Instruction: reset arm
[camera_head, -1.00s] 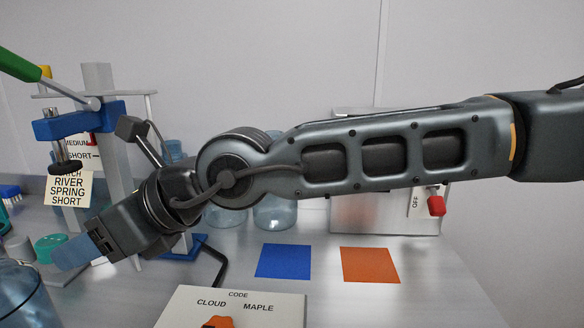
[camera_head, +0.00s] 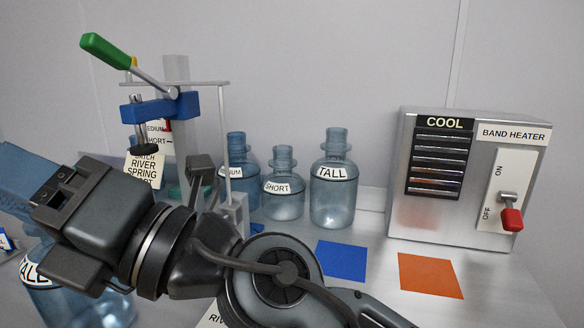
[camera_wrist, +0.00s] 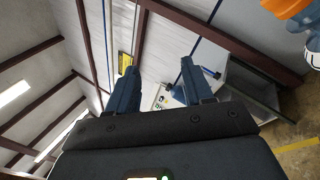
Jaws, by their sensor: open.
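My gripper (camera_head: 22,178) is at the left edge of the head view, with its blue fingers pointing left and partly cut off by the frame. In the wrist view the two blue fingers of my gripper (camera_wrist: 158,72) stand apart with nothing between them. My wrist and elbow cross the lower left of the head view. They partly hide a large blue jug (camera_head: 95,308) labelled TALL, which stands behind and below the gripper. I cannot tell how much space lies between them.
Three jugs labelled MEDIUM (camera_head: 236,150), SHORT (camera_head: 283,207) and TALL (camera_head: 333,205) stand behind my arm. A press with a green-handled lever (camera_head: 108,52) is at left. A band heater (camera_head: 425,215) stands right. Blue (camera_head: 341,261) and orange (camera_head: 430,275) squares are empty.

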